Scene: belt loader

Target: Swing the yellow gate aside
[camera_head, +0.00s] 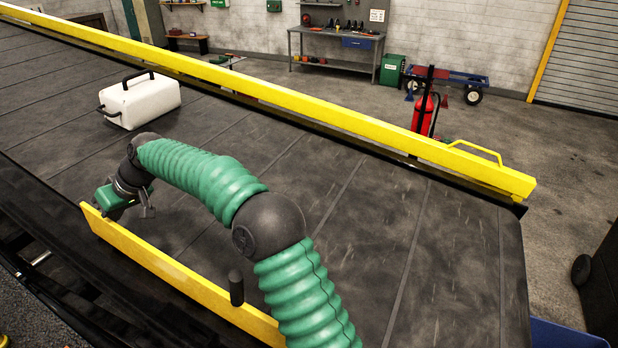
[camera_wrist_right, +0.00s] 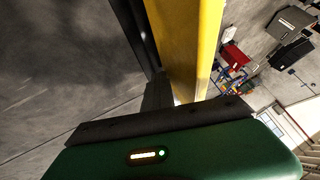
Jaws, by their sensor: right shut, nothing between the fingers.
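A short yellow bar (camera_head: 180,272), which I take to be the gate, runs along the near edge of the belt, from the left to the bottom middle of the head view. My right arm reaches over the belt, and its gripper (camera_head: 133,210) is beside the bar's left end, on the belt side. This gripper is shut and empty; I cannot tell whether it touches the bar. In the right wrist view a yellow bar (camera_wrist_right: 188,45) runs down to the green gripper body, which hides its lower part. My left gripper is not in view.
A long yellow rail (camera_head: 330,112) with a handle (camera_head: 477,150) at its right end lines the belt's far side. A white case (camera_head: 140,100) with dark handles rests on the dark belt (camera_head: 350,220). A red extinguisher (camera_head: 424,116) stands beyond the rail. The belt's right part is clear.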

